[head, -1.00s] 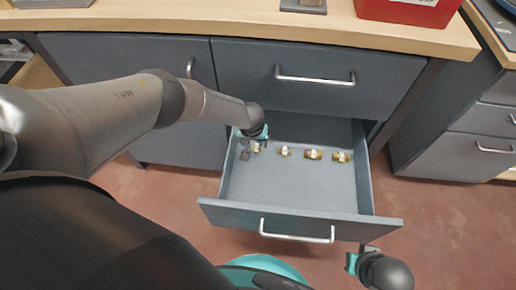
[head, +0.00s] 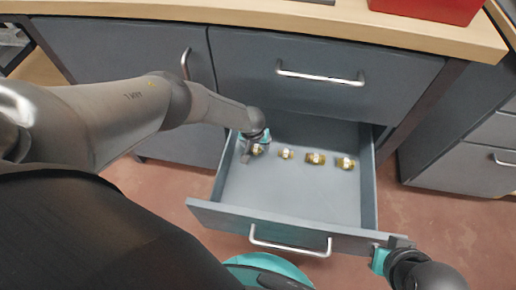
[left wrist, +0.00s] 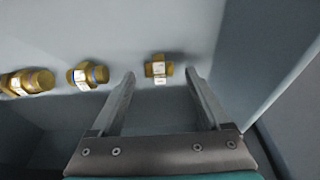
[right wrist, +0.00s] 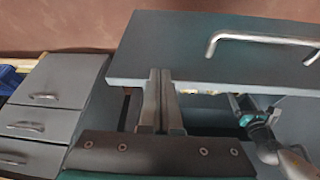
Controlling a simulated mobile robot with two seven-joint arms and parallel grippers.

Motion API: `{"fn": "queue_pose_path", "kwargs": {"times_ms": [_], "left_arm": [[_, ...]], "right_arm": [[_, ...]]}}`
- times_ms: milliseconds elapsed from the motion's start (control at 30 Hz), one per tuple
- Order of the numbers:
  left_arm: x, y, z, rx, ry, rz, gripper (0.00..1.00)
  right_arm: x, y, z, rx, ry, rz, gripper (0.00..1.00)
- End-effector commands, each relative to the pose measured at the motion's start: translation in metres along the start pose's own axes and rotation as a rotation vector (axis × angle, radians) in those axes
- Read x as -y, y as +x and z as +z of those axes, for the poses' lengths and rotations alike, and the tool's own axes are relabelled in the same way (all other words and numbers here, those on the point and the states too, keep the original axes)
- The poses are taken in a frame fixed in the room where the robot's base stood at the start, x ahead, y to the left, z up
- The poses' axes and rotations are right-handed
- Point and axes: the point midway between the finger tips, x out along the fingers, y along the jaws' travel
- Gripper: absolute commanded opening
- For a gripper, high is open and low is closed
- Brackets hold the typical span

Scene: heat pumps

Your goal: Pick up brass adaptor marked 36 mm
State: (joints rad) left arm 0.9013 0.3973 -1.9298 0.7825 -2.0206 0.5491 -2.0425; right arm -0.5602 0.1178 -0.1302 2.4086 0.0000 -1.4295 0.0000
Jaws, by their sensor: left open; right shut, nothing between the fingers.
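Several brass adaptors with white labels lie in a row across the back of the open drawer: the leftmost (head: 257,149), then a small one (head: 286,154), a larger one (head: 315,158) and the rightmost (head: 345,163). The label text is too small to read, so I cannot tell which is 36 mm. My left gripper (head: 249,150) is open over the leftmost adaptor. In the left wrist view that adaptor (left wrist: 159,69) shows between and just beyond the fingertips (left wrist: 160,74), apparently untouched. My right gripper (head: 378,257) is shut and empty by the drawer front's right end; its fingers (right wrist: 159,75) are together.
The grey drawer (head: 290,195) is pulled open, its floor clear in front of the adaptors. Its left side wall stands close beside my left gripper. The wooden worktop (head: 300,22) carries a red box (head: 430,8). Another drawer cabinet (head: 470,150) stands at right.

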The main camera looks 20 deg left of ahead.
Motion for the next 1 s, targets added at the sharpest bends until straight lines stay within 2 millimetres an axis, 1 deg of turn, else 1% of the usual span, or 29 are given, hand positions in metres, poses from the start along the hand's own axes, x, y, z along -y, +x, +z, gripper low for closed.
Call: {"fn": "queue_pose_path", "kwargs": {"times_ms": [167,367,467,1000], "left_arm": [[0.0009,0.0036,0.0013,-0.001,0.002,0.001,0.80],[0.0009,0.0032,0.0010,-0.001,0.001,0.001,0.80],[0.0008,0.0031,0.0010,-0.001,0.001,0.001,0.70],[0.0005,0.0031,0.0008,-0.001,0.001,0.001,0.09]], "right_arm": [[-0.0003,-0.0061,-0.0014,-0.008,0.000,0.001,0.00],[-0.0003,-0.0066,-0.0016,-0.008,0.000,0.001,0.00],[-0.0004,-0.0065,-0.0016,-0.008,0.000,0.001,0.00],[-0.0005,-0.0064,-0.0018,-0.009,0.000,0.001,0.00]]}}
